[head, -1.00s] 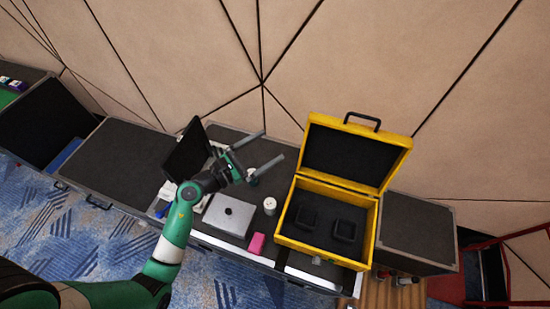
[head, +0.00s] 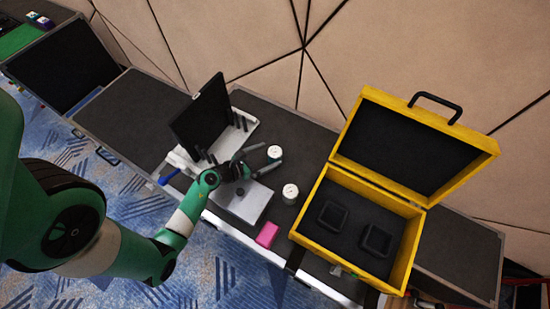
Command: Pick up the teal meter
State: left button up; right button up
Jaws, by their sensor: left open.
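My left gripper (head: 266,158) is open above the dark case top, its two fingers pointing right. A small round can with a white top (head: 274,152) shows just off the fingertips; whether it lies between them in depth I cannot tell. A second white-topped can (head: 290,192) stands to the right of the gripper. I cannot clearly make out a teal meter. A small greenish item (head: 336,270) shows at the front of the yellow case, too small to identify. My right gripper is not in view.
A silver box (head: 243,204) lies under my left wrist, with a pink block (head: 267,234) to its right. A dark upright screen (head: 200,116) stands behind the wrist. The open yellow case (head: 313,225) with black foam stands at right.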

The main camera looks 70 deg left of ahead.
aim_at(279, 150)
pick_arm(q)
jog(key=shift+w+a+f, duration=0.2)
jog(key=shift+w+f, duration=0.05)
jog(key=shift+w, duration=0.4)
jog(key=b+x, duration=0.2)
jog(key=x, duration=0.3)
jog(key=shift+w+f, duration=0.15)
jog(key=shift+w, duration=0.2)
grip_shut()
